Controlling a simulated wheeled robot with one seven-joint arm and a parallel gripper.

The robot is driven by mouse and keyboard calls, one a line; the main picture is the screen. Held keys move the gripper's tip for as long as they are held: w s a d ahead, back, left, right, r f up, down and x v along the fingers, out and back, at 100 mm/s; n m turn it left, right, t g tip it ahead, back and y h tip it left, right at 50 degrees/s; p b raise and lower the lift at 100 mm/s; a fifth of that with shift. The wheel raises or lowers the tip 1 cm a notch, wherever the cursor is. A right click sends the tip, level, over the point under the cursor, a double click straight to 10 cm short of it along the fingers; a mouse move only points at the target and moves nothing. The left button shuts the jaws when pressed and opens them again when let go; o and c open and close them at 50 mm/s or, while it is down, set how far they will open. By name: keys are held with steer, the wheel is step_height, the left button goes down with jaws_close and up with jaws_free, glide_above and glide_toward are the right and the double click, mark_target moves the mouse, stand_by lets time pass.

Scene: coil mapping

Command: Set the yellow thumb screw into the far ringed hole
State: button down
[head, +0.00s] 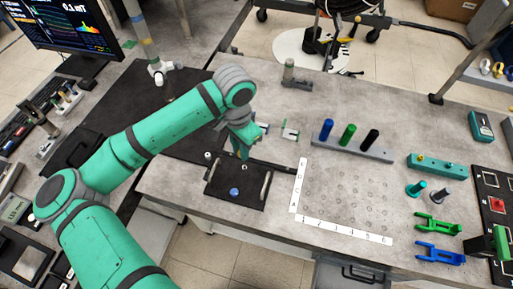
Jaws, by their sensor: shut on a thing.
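My gripper (244,154) points down over the back part of a black plate (247,203) at the near edge of the bench. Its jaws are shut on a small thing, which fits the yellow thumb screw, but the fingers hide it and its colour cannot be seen. The plate has a light bar handle on each side and a blue round knob (234,192) near its middle. The far ringed hole cannot be made out; it lies under or behind my gripper or is too small to see.
A white lettered and numbered grid strip (340,229) lies right of the plate. Behind it stands a grey rack (350,148) with blue, green and black cylinders. A teal block (436,166) with small yellow spots, green and blue brackets stand further right.

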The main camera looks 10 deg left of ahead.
mark_target(243, 168)
steer(key=shift+w+d+f, duration=0.1)
steer(key=shift+d+f, duration=0.1)
steer(key=shift+d, duration=0.1)
steer(key=shift+f, duration=1.55)
steer(key=shift+a, duration=0.1)
steer(key=shift+f, duration=1.1)
steer(key=shift+f, duration=1.05)
stand_by(0.8)
steer(key=m, duration=0.5)
